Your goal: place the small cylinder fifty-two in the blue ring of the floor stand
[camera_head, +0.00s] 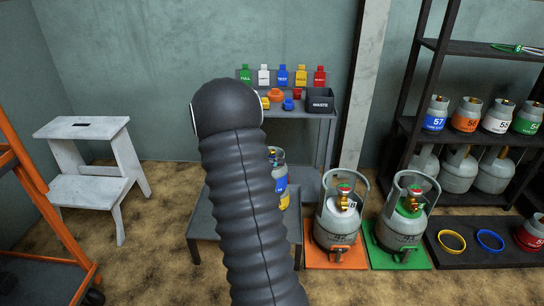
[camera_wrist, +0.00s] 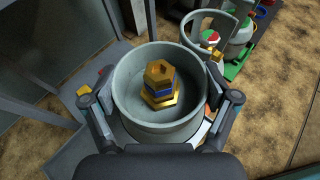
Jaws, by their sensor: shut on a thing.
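In the wrist view my gripper (camera_wrist: 158,88) is shut on a small grey cylinder (camera_wrist: 190,128), with one finger on each side of its collar. The collar is seen from above, with a brass valve with a blue band inside; no number is readable. In the head view my arm hides the gripper. A cylinder with a blue label (camera_head: 280,185) and some yellow below it shows partly behind my arm; I cannot tell if it is the held one. The floor stand (camera_head: 470,260) is a low black platform at the right. Its blue ring (camera_head: 490,240) is empty.
A yellow ring (camera_head: 452,241) and a red-labelled cylinder (camera_head: 530,234) flank the blue ring. Two large cylinders stand on orange (camera_head: 335,257) and green (camera_head: 402,257) bases, left of the stand. A dark shelf (camera_head: 470,140) rises behind. A white step stool (camera_head: 95,180) stands left.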

